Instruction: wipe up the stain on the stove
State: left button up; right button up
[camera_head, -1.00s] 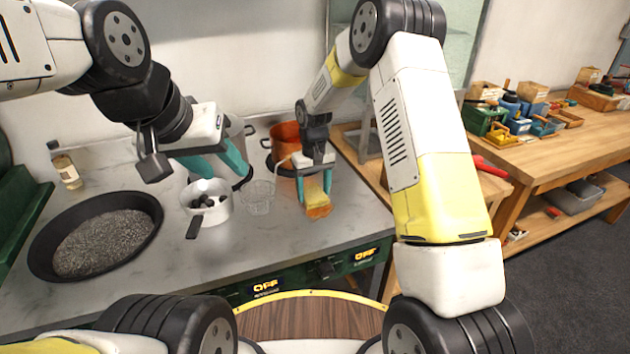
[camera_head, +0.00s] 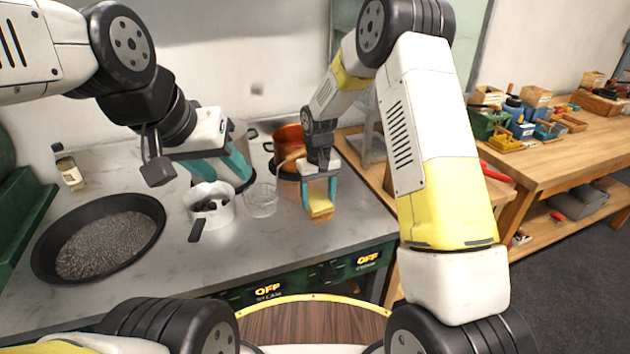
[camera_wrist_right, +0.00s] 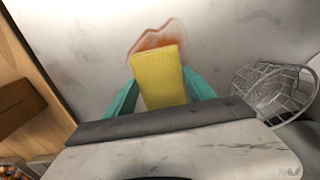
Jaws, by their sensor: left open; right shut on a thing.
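My right gripper (camera_head: 319,196) is shut on a yellow sponge (camera_head: 320,207), over the right part of the grey stove top (camera_head: 280,232). In the right wrist view the sponge (camera_wrist_right: 158,75) sits between the teal fingers (camera_wrist_right: 160,88). A reddish-orange stain (camera_wrist_right: 155,38) shows just beyond the sponge's far end there, with a paler outline around it. The sponge covers part of the stain; I cannot tell whether it touches the surface. My left gripper (camera_head: 222,170) is open, above and behind a white pot.
The white pot (camera_head: 222,215) holds dark pieces. An orange pot (camera_head: 290,140) is behind. A black pan (camera_head: 150,208) and a bottle (camera_head: 68,168) are at left. The front middle of the stove is clear.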

aim_at(329, 225)
jog(key=shift+s+d, duration=0.3)
jog(key=shift+s, duration=0.55)
jog(key=shift+s+d, duration=0.35)
jog(key=shift+s, duration=0.45)
jog(key=shift+s+d, duration=0.3)
jog(key=shift+s, duration=0.55)
jog(key=shift+s+d+f, duration=0.1)
jog(key=shift+s+d, duration=0.15)
jog(key=shift+s, duration=0.5)
jog(key=shift+s+d+f, duration=0.1)
jog(key=shift+s+d, duration=0.15)
jog(key=shift+s, duration=0.45)
jog(key=shift+r, duration=0.15)
jog(key=shift+w+r, duration=0.1)
jog(key=shift+r, duration=2.85)
notch_tip(329, 225, up, 3)
